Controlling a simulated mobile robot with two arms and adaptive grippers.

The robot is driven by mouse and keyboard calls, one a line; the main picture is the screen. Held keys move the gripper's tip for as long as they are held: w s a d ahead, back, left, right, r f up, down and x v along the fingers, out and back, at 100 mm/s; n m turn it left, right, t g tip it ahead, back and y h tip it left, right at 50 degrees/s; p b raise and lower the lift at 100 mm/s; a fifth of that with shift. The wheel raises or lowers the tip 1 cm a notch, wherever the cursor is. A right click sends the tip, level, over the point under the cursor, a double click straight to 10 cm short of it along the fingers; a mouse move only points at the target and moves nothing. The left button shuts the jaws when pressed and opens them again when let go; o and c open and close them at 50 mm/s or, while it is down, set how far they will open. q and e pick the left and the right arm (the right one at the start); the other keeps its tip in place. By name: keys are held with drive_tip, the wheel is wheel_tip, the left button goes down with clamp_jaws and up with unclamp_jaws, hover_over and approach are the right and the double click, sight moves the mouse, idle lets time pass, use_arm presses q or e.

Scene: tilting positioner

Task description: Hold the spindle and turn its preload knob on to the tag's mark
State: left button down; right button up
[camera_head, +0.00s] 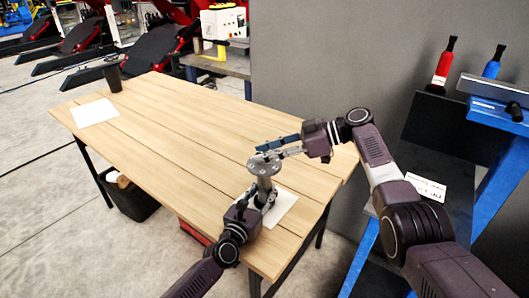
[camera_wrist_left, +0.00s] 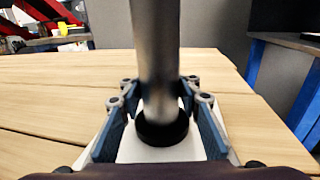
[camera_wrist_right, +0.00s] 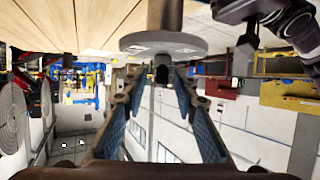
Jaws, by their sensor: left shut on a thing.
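The spindle (camera_head: 265,186) is a grey metal post with a round flange (camera_head: 259,167) at its top. It stands upright near the table's front corner. In the left wrist view, the spindle's shaft (camera_wrist_left: 157,70) rises from a black round foot (camera_wrist_left: 161,129) between my left fingers. My left gripper (camera_head: 264,200) is shut on the shaft, low down. My right gripper (camera_head: 257,148) is open at the spindle's top. In the right wrist view, a small dark knob (camera_wrist_right: 162,75) on the flange (camera_wrist_right: 163,43) lies between the fingertips, with gaps beside it. A white tag (camera_head: 427,187) carries print too small to read.
A white sheet (camera_head: 284,207) lies under the spindle, and another sheet (camera_head: 95,112) lies at the table's far left by a dark cup (camera_head: 113,77). The table's middle is clear.

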drive_tip(key=shift+a, duration=0.1)
drive_tip(key=shift+c, duration=0.7)
clamp_jaws()
drive_tip(key=shift+w+f+m+t, duration=0.1)
drive_tip(key=shift+f+m+t, duration=0.05)
drive_tip(key=shift+m+t, duration=0.3)
drive_tip(key=shift+t, duration=0.25)
drive_tip(key=shift+m+t+h, duration=1.1)
drive_tip(key=shift+m+t, duration=1.2)
drive_tip(key=shift+m, duration=0.05)
drive_tip(key=shift+m+t, duration=0.3)
drive_tip(key=shift+o, duration=0.7)
unclamp_jaws()
